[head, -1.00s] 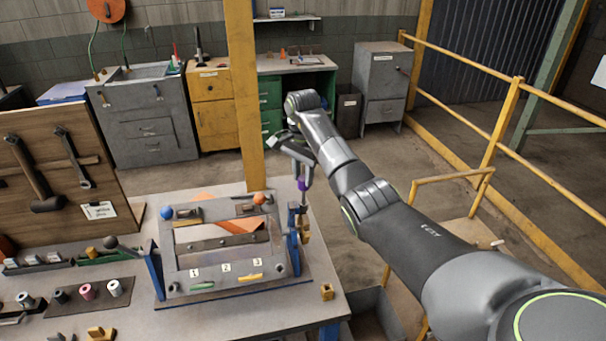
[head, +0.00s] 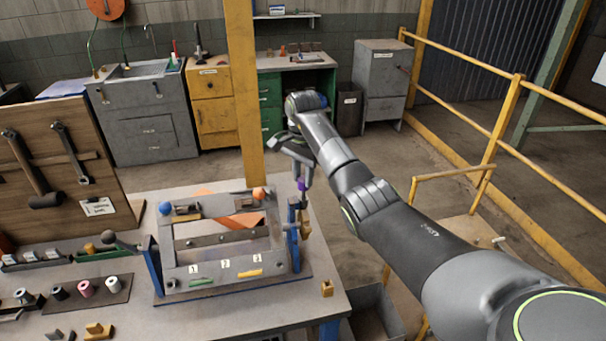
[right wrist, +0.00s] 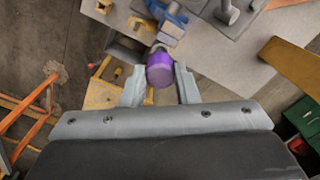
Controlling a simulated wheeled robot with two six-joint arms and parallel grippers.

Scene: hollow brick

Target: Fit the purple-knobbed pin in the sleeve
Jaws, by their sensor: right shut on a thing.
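The purple-knobbed pin shows its purple knob (head: 301,185) just below my right gripper (head: 299,172), at the right side of the grey frame fixture (head: 180,272). In the right wrist view the purple knob (right wrist: 160,72) sits between the two fingers of my right gripper (right wrist: 159,85), which is shut on it. The pin's shaft hangs down close to a blue upright (head: 292,235) and a brass-coloured part (head: 305,224) on the fixture's right side. I cannot tell which part is the sleeve, or whether the pin's tip is inside it. My left gripper is out of view.
A small brass block (head: 327,288) lies on the table right of the fixture. Several spools, including a pink one (head: 85,287), stand at the left. A tool board (head: 50,170) rises behind them. An open grey bin (head: 375,312) is beyond the table's right edge.

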